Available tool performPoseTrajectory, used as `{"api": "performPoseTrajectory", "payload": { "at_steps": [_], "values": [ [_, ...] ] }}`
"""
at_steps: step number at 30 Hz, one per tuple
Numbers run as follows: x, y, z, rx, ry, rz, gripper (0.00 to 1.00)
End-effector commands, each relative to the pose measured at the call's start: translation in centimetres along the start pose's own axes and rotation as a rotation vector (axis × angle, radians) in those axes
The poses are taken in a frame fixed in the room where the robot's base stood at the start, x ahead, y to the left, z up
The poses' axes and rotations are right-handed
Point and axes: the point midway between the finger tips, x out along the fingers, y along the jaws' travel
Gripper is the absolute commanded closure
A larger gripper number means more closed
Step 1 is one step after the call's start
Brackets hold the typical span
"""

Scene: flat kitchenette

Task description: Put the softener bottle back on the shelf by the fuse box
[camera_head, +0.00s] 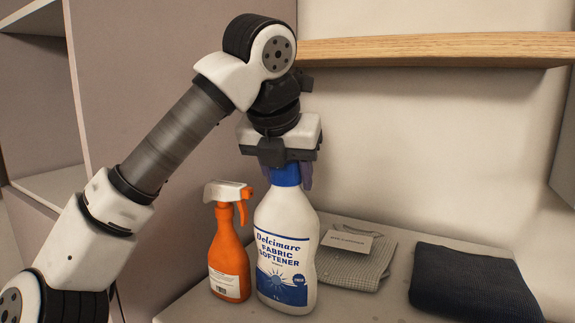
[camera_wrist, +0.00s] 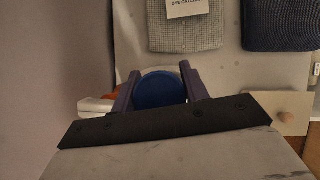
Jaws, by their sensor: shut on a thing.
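My gripper (camera_head: 288,172) points down from above and is shut on the blue cap. In the wrist view the round blue cap (camera_wrist: 160,90) sits between the two dark fingers of my gripper (camera_wrist: 158,88). A wooden shelf (camera_head: 440,50) runs along the wall above, to the right of my gripper. No fuse box is recognisable in either view.
An orange spray bottle (camera_head: 229,258) stands close to the left of the softener bottle. A grey folded cloth with a card (camera_head: 347,241) and a dark navy folded cloth (camera_head: 472,283) lie to the right. A tall panel (camera_head: 130,70) stands at the left. The visible shelf top looks clear.

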Motion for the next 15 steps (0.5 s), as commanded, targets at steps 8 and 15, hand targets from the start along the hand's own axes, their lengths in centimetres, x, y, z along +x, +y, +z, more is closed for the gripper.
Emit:
{"api": "performPoseTrajectory", "payload": {
  "at_steps": [8, 15],
  "values": [
    [-0.10, -0.01, 0.03, -0.001, -0.004, 0.000, 1.00],
    [0.29, 0.01, -0.18, -0.001, -0.001, 0.000, 0.48]
  ]
}}
